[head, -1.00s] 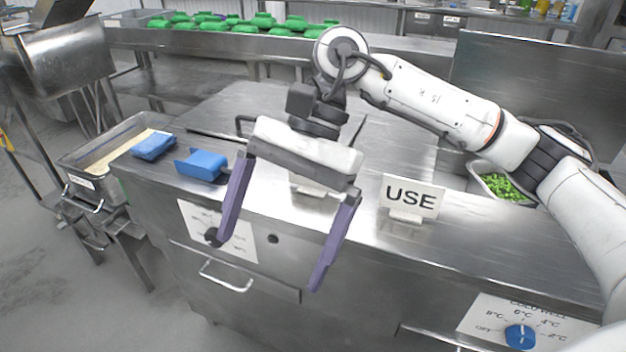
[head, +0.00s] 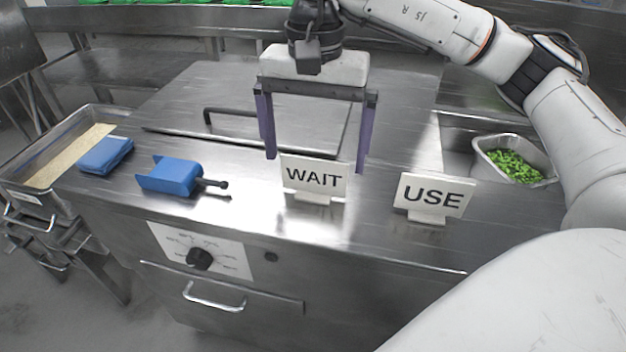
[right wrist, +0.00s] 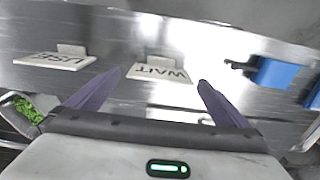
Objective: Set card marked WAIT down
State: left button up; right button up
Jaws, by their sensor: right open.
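The white card marked WAIT (head: 315,178) stands upright in its small base on the steel counter, left of the USE card. It also shows in the right wrist view (right wrist: 159,72), between and beyond the fingertips. My right gripper (head: 315,164) is open, with its two purple fingers spread to either side of the WAIT card, just behind and above it. In the right wrist view the fingers (right wrist: 163,82) look clear of the card. My left gripper is not in view.
The white USE card (head: 432,194) stands to the right. A blue scoop (head: 170,176) and a folded blue cloth (head: 105,155) lie to the left. A pan of chopped greens (head: 548,170) is set in at the right. A tray (head: 88,122) stands at the far left.

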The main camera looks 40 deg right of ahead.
aim_at(314, 159)
notch_tip(314, 159, down, 4)
jog(key=shift+w+f, duration=0.1)
jog(key=shift+f, duration=0.1)
jog(key=c, duration=1)
